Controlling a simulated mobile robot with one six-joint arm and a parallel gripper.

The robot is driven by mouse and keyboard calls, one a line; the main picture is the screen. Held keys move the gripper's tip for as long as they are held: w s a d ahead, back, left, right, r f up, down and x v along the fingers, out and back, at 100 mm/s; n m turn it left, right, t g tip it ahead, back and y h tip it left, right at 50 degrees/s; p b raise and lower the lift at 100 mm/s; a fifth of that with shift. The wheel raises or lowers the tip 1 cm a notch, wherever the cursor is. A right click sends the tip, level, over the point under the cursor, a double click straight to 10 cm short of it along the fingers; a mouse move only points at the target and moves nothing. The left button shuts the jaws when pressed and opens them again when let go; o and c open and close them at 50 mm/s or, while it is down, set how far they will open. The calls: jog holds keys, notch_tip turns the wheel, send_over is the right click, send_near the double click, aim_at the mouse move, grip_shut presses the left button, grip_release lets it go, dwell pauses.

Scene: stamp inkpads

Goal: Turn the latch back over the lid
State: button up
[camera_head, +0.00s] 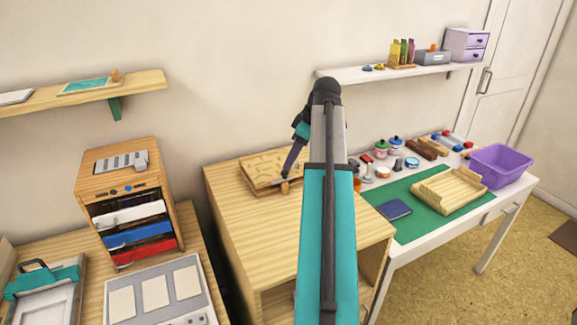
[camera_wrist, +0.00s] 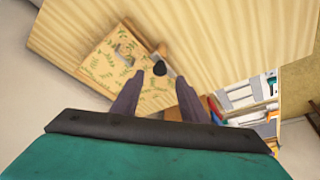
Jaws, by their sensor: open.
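A flat wooden box with a leaf-patterned lid (camera_head: 262,168) lies on top of the wooden cabinet. The lid (camera_wrist: 108,62) also shows in the wrist view, left of and beyond my fingers. A small dark piece (camera_wrist: 159,68), which looks like the latch or its knob, is at the lid's edge, between my fingertips in the picture. My gripper (camera_wrist: 160,82) is open, its two purple-grey fingers apart. In the head view my gripper (camera_head: 287,174) is low over the box's front right edge. I cannot tell whether a finger touches the latch.
The cabinet top (camera_head: 245,225) is clear in front of the box. A wooden drawer unit (camera_head: 122,172) stands at the left. A white table at the right holds a green mat (camera_head: 415,228), a wooden tray (camera_head: 450,190) and a purple bin (camera_head: 500,165). Shelves hang on the wall.

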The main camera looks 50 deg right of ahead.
jog(key=shift+x, duration=2.25)
grip_shut()
